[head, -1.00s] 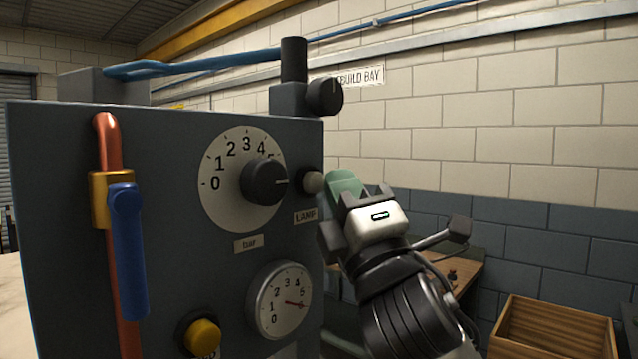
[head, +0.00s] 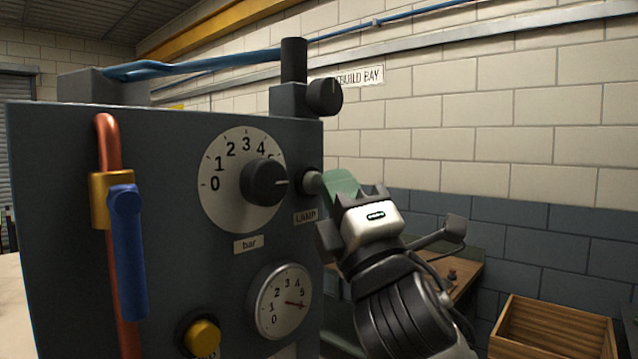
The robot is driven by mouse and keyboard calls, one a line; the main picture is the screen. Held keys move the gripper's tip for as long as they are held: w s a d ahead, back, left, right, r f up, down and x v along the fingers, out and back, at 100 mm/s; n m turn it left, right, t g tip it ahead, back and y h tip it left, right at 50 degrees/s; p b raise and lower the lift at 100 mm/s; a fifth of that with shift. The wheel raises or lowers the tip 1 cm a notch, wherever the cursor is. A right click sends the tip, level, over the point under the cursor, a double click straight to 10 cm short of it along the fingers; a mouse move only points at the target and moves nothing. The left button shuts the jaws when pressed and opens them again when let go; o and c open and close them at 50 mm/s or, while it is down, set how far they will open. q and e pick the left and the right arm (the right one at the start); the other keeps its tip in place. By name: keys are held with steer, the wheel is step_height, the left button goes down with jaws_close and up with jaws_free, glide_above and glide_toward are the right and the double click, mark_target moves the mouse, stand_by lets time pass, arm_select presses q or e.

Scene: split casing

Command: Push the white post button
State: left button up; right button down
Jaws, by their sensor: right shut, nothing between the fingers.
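My right gripper (head: 332,182) comes up from the lower right. Its green fingers are shut and empty, and their tip is right beside the button's right edge. In this view the tip meets the button's outline; I cannot tell for sure whether they touch. My left gripper is not in view.
The casing (head: 170,150) carries a dial knob (head: 264,182) just left of the button, a gauge (head: 284,301) below, a yellow button (head: 202,338), and a blue-handled lever (head: 127,250). A black knob (head: 324,97) sticks out above. A wooden crate (head: 553,330) stands lower right.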

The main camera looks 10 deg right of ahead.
steer(key=shift+s+d, duration=0.45)
steer(key=shift+s, duration=0.15)
steer(key=shift+s+d+p, duration=0.25)
steer(key=shift+s+d, duration=0.7)
steer(key=shift+s, duration=0.25)
steer(key=shift+s+d+p, duration=0.2)
steer(key=shift+s+d, duration=0.7)
steer(key=shift+s, duration=0.25)
steer(key=shift+w+f, duration=0.1)
